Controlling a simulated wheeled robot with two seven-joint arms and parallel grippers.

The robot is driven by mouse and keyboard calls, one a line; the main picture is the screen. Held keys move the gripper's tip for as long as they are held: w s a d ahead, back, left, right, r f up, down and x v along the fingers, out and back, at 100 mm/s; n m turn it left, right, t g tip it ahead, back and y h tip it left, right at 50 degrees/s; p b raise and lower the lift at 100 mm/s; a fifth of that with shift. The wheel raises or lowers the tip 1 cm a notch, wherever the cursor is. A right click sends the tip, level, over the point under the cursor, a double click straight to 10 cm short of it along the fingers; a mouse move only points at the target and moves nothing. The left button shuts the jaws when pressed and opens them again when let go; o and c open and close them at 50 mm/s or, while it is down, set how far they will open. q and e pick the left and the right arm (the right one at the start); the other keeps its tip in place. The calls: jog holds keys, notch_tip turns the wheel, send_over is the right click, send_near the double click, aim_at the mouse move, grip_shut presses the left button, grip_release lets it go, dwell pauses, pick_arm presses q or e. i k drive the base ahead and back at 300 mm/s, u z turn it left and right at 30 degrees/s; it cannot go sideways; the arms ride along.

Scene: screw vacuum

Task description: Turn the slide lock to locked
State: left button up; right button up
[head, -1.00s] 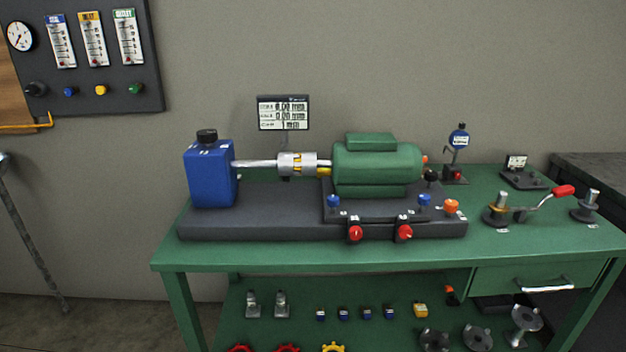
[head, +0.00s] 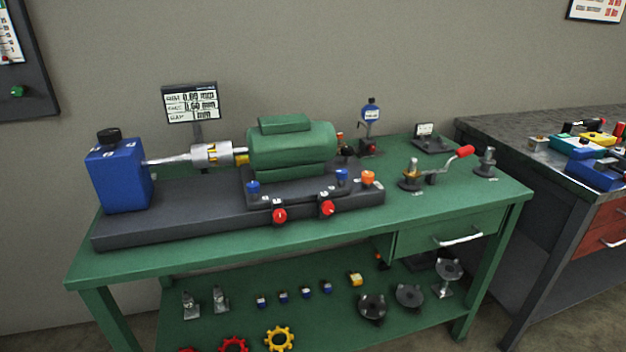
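No part is clearly marked as the slide lock at this size, so I cannot tell which one it is or how it is set. A green motor (head: 292,152) sits on a dark base (head: 170,224) on the green bench. Two red knobs, one on the left (head: 280,216) and one on the right (head: 327,208), are on the front of the base. Blue knobs, at left (head: 253,188) and right (head: 341,176), and an orange knob (head: 368,178) stand near the motor's feet. Neither of my grippers is in view.
A blue pump block (head: 120,178) joins the motor through a shaft and coupling (head: 212,154). A red-handled crank (head: 464,152) stands at the bench's right. A drawer (head: 430,236) and a shelf with small parts are below. A grey bench (head: 520,125) with tools adjoins at right.

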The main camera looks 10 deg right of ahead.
aim_at(368, 177)
jog(key=k, duration=0.5)
jog(key=z, duration=1.15)
jog(key=i, duration=1)
